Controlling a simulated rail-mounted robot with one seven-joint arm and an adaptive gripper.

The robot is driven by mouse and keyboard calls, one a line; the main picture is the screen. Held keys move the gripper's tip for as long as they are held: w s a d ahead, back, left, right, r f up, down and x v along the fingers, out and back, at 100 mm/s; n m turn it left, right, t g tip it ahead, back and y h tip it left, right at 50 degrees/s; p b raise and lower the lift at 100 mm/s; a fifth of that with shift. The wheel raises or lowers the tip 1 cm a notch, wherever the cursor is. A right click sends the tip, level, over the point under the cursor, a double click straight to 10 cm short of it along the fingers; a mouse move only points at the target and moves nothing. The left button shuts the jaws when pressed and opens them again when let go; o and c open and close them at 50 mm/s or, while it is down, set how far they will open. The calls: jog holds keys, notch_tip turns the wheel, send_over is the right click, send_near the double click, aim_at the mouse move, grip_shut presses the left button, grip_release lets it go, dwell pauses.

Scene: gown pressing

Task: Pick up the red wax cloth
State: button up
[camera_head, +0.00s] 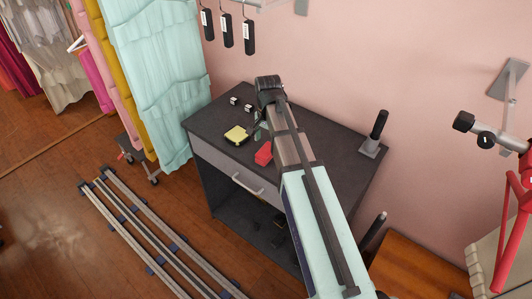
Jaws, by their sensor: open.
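A small red folded cloth (263,155) lies on the dark top of a cabinet (335,160), close to its front edge and just left of my arm. I take it to be the red wax cloth. My arm reaches across the cabinet from the bottom of the view. My gripper (261,127) is small and mostly hidden beside and under the arm's end, a little behind the red cloth in the picture. It is open and apart from the cloth. Its fingertips do not show clearly.
A yellow pad (236,134) lies left of the red cloth, with small pale blocks (241,105) behind it. A dark upright handle on a base (374,137) stands at the right of the top. Hanging gowns (160,75) are at the left; floor rails (137,235) lie in front.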

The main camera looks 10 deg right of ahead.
aim_at(266, 150)
jog(key=shift+a+f+p, duration=0.15)
jog(key=shift+f+p, duration=0.4)
jog(key=shift+f, duration=0.75)
jog(key=shift+a+f+p, duration=0.15)
jog(key=shift+f+p, duration=0.35)
jog(key=shift+f, duration=0.8)
jog(key=c, duration=1.2)
